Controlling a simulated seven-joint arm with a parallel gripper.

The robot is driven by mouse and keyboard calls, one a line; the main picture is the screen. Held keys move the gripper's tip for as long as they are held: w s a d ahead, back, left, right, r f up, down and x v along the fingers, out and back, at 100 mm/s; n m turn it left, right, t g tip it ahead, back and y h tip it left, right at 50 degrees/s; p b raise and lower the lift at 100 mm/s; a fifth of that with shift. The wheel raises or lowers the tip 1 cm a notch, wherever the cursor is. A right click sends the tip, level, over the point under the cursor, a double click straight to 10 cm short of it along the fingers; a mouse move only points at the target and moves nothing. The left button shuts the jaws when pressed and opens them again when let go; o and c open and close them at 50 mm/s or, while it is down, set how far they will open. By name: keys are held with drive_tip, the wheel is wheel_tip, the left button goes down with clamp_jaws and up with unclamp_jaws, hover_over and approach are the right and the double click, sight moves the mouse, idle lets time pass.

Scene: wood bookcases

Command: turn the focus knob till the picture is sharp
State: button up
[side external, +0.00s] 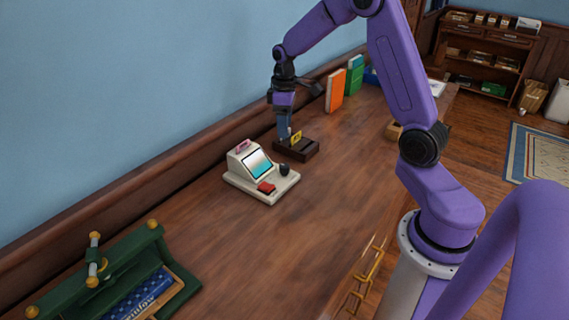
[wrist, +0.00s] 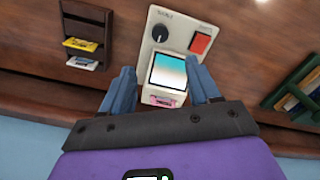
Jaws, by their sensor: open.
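A cream viewer device (side external: 240,181) stands on the wooden bench, with a tilted screen (side external: 258,163) showing a soft white-to-teal blur. Its round black focus knob (side external: 284,169) sits on the flat base, with a red button (side external: 266,187) beside it. In the wrist view the knob (wrist: 160,33) lies beyond the screen (wrist: 168,72), left of the red button (wrist: 200,42). My gripper (side external: 284,134) points down behind the device, near the dark holder, apart from the knob. In the wrist view its blue fingers (wrist: 162,72) are spread and empty, framing the screen.
A dark holder (side external: 308,154) with a yellow card (side external: 296,137) stands just behind the device. Orange (side external: 336,90) and green (side external: 354,77) books stand along the wall. A green press-like frame (side external: 128,245) sits at front left. The bench right of the device is clear.

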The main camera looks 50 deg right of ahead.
sight(285, 165)
wheel_tip(285, 165, down, 15)
drive_tip(key=shift+r, duration=0.2)
idle(0.4)
drive_tip(key=c, duration=1)
drive_tip(key=shift+c, duration=0.2)
